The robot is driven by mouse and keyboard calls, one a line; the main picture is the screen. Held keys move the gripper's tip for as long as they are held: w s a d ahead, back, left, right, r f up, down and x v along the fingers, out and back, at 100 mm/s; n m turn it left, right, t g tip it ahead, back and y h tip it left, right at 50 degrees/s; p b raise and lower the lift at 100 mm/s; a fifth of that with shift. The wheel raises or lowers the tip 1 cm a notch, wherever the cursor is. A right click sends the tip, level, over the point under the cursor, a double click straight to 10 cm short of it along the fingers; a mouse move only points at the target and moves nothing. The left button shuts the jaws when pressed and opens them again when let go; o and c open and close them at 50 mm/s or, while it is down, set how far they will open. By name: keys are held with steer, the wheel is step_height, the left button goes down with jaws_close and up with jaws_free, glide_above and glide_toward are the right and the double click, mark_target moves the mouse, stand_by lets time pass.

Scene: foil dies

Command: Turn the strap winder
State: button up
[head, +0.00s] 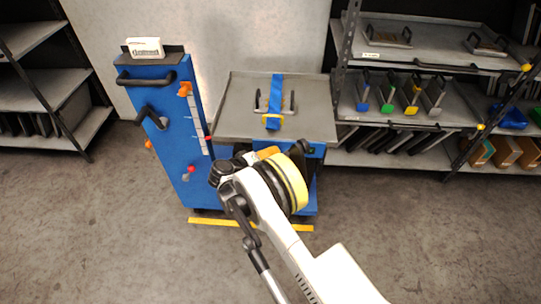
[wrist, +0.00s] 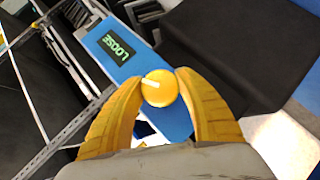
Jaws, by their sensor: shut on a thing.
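The strap winder shows in the wrist view as a round yellow knob (wrist: 160,90) with a white mark, on a blue panel (wrist: 172,121). A small display (wrist: 117,46) on that panel reads "LOOSE". My gripper (wrist: 161,78) has its yellow fingers closed on the knob, one on each side. In the head view a blue strap (head: 275,95) runs over a die with two handles (head: 291,103) on the grey cart top (head: 235,108). There my arm's end covers the winder at the cart's front, and the fingers are mostly hidden.
A blue upright panel (head: 178,160) with a black handle, a crank lever and orange knobs stands left of the cart top. A shelf rack (head: 372,108) with several dies is at the right. A yellow floor strip (head: 225,223) lies before the cart. The foreground floor is clear.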

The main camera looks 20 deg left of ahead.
steer(key=o, duration=1.2)
steer(key=v, duration=1.2)
